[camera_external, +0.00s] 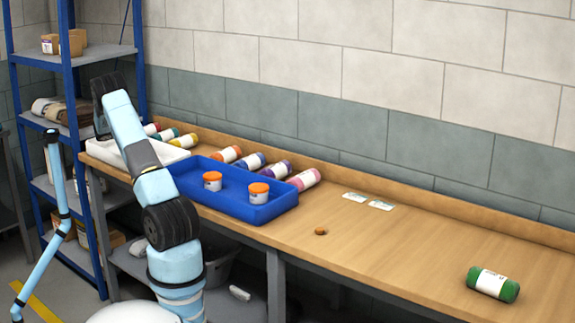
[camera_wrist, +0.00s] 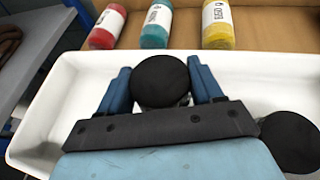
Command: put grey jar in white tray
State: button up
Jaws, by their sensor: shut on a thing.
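My gripper (camera_wrist: 160,82) is shut on a jar with a round dark lid (camera_wrist: 161,78), which sits between its two blue fingers in the wrist view. The jar's body is mostly hidden under the lid, so its colour and its height above the tray floor are hard to tell. The jar is over the white tray (camera_wrist: 62,95), inside its rim as seen from above. A second dark-lidded jar (camera_wrist: 290,140) stands in the tray at the right. In the external view the white tray (camera_external: 168,153) is at the bench's left end, and my arm hides the gripper and held jar.
A blue tray (camera_external: 225,196) with two orange-lidded jars (camera_external: 259,192) stands right of the white tray. Several coloured bottles (camera_external: 253,161) lie along the back. A green bottle (camera_external: 493,284) lies at the bench's right. Blue shelving (camera_external: 70,90) stands at the left.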

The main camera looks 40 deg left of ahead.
jog(key=shift+w+a+f, duration=0.2)
jog(key=shift+f, duration=0.05)
jog(key=shift+a+f, duration=0.1)
jog(key=shift+f, duration=1.55)
jog(key=o, duration=1.3)
jog(key=shift+f, duration=0.1)
jog(key=v, duration=1.2)
